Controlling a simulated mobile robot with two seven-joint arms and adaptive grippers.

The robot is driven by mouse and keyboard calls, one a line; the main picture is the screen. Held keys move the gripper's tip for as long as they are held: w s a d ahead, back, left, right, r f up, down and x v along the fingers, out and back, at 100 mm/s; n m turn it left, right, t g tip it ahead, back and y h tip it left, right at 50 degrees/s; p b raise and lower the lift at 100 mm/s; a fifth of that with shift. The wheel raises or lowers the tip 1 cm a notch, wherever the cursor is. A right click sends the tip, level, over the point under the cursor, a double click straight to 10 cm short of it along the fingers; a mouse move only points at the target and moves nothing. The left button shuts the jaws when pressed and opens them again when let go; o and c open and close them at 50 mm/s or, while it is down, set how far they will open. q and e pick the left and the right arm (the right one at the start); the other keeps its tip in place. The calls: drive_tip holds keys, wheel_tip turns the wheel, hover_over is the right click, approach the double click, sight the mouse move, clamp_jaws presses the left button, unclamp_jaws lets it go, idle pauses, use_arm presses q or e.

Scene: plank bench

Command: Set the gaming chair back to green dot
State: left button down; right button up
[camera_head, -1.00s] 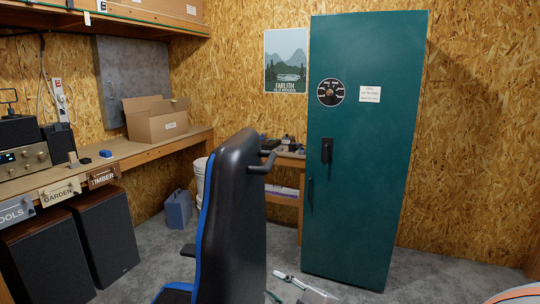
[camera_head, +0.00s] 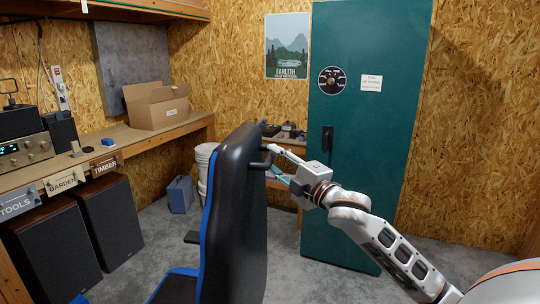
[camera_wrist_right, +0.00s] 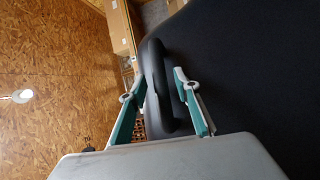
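The gaming chair (camera_head: 236,215) stands in the lower middle of the head view, its black back with blue edging turned partly to me. A black handle (camera_head: 262,160) juts from its back; in the right wrist view the handle (camera_wrist_right: 158,88) lies between the fingers. My right gripper (camera_head: 279,165) is at this handle, its teal-padded fingers apart, one on each side; I cannot tell if they touch it. The wrist view also shows the chair back (camera_wrist_right: 255,75) beyond the right finger. My left gripper is not in view. No green dot is visible.
A tall teal cabinet (camera_head: 365,120) stands behind my right arm. A workbench (camera_head: 165,130) with a cardboard box (camera_head: 155,106) runs along the left, with dark speakers (camera_head: 112,215) below. A white bucket (camera_head: 204,160) and blue-grey container (camera_head: 180,194) stand behind the chair. Grey floor is clear between speakers and chair.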

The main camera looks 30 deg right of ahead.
drive_tip(key=shift+w+a+r, duration=0.1)
drive_tip(key=shift+w+r, duration=0.05)
drive_tip(key=shift+w, duration=0.95)
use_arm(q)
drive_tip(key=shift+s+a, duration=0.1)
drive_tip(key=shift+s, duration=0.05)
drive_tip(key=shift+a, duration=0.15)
use_arm(e)
clamp_jaws()
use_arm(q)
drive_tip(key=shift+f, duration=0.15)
